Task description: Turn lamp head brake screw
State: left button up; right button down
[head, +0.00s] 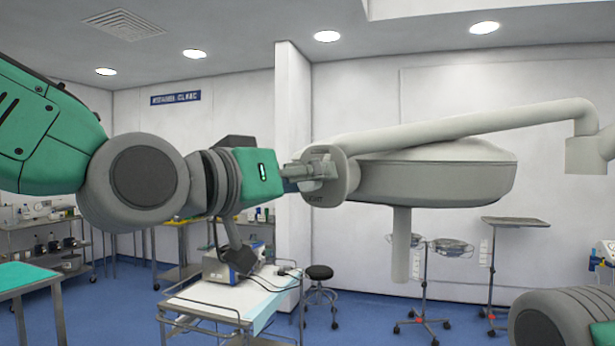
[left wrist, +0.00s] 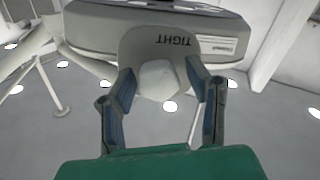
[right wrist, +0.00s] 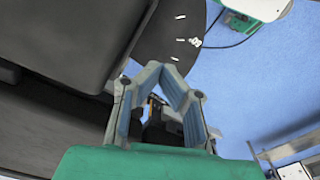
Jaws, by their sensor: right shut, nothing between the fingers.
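The lamp head (head: 440,178) is a large pale grey disc seen edge-on in the head view. Its brake screw (left wrist: 158,80) is a pale faceted knob on a rounded bracket (head: 337,172) marked "TIGHT". My left gripper (left wrist: 161,88) has one finger on each side of the knob, very close to it; I cannot tell whether both pads touch it. In the head view the left gripper (head: 312,172) is at the bracket and hides the knob. My right gripper (right wrist: 168,72) is shut and empty, its fingertips together, in the right wrist view.
A pale lamp arm (head: 470,125) runs above the lamp head to the right. A grey handle (head: 401,245) hangs below the head. A wheeled cart (head: 215,305), a stool (head: 320,273) and instrument stands (head: 515,222) stand behind. In the right wrist view, blue floor (right wrist: 255,95) is open to the right.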

pick_arm(q)
jog(key=shift+a+r, duration=0.1)
jog(key=shift+a, duration=0.1)
jog(key=v, duration=1.1)
jog(key=shift+s+a, duration=0.25)
jog(key=shift+s, duration=0.05)
jog(key=shift+d, duration=0.1)
